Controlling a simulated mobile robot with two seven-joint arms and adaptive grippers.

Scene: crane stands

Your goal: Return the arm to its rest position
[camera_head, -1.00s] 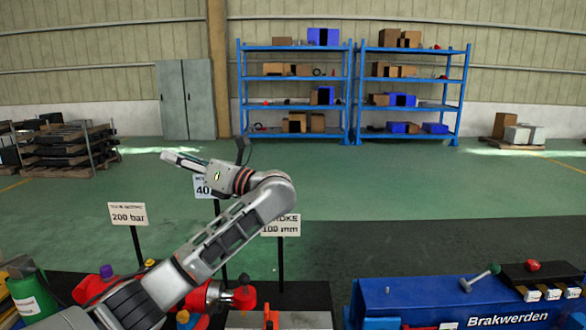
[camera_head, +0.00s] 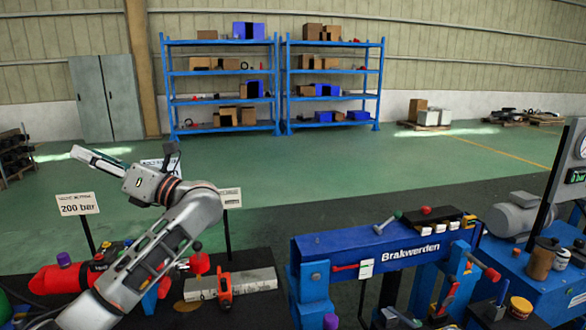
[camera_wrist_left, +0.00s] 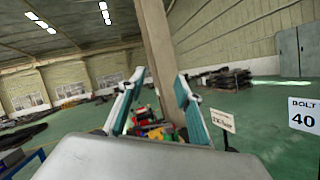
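My left arm (camera_head: 160,250) rises from the lower left of the head view and bends at the wrist. Its left gripper (camera_head: 92,158) points to the upper left, raised in the air above the dark bench and clear of it. In the left wrist view the two fingers (camera_wrist_left: 160,76) stand apart with a gap between them. Nothing is held between them; the colourful items seen through the gap lie farther off. My right arm and gripper are in neither view.
A "200 bar" sign (camera_head: 77,204) stands below the left gripper, and another sign (camera_head: 231,198) is right of the arm. A red cylinder (camera_head: 70,278) and an orange tool (camera_head: 225,291) lie beside the arm. The blue Brakwerden machine (camera_head: 390,250) stands to the right.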

